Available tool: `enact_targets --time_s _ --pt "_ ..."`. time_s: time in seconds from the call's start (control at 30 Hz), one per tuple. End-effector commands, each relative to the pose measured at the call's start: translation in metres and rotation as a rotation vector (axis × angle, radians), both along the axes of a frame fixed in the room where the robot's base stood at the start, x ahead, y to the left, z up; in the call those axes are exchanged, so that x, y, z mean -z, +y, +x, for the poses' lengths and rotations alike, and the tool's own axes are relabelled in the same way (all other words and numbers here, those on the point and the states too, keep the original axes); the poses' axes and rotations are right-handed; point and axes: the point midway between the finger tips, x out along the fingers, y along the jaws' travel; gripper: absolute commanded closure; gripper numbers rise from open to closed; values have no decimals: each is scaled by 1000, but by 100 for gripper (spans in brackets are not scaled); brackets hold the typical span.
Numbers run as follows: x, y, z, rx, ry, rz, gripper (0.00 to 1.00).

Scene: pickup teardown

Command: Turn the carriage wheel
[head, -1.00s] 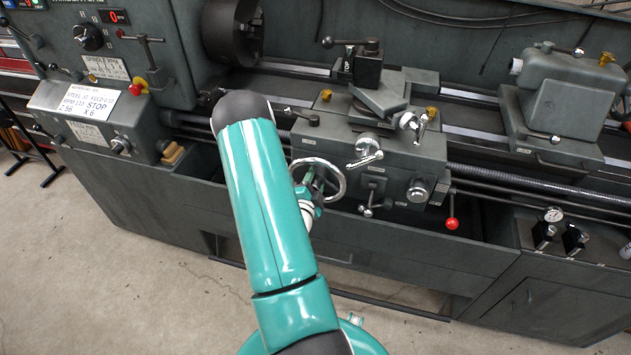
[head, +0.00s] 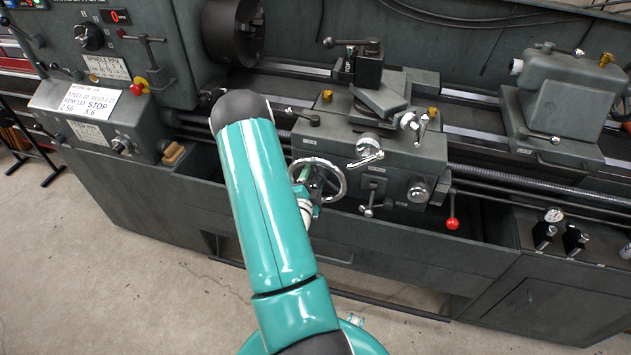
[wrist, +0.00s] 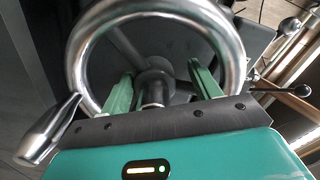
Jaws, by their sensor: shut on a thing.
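The carriage wheel is a shiny metal ring on the front of the lathe carriage, and its rim (head: 342,182) is partly hidden behind my arm in the head view. In the wrist view the rim (wrist: 236,50) arches around my gripper (wrist: 160,68). The two green fingers reach inside the ring, one on each side of the central hub (wrist: 155,85), and are shut on the wheel. The exact contact is hard to see. A tapered metal handle (wrist: 47,130) sticks out at the rim's lower left. In the head view my gripper (head: 308,188) is mostly hidden.
The grey carriage (head: 340,140) carries crank handles and a red-knobbed lever (head: 452,223) right of the wheel. The chuck (head: 232,35) is at upper left, the tailstock (head: 565,95) at right. Open floor (head: 130,270) lies in front at left.

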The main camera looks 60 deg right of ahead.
Motion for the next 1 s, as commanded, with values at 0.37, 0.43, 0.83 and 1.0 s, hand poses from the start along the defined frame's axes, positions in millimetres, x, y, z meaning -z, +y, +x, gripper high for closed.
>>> enact_targets --time_s 0.37,0.43,0.83,1.0 --pt "-1 0 0 0 0 -3 48" --pt "-1 0 -1 2 1 -3 48" --pt "0 -1 -3 5 4 -1 48" --pt "0 2 -3 4 4 -2 48"
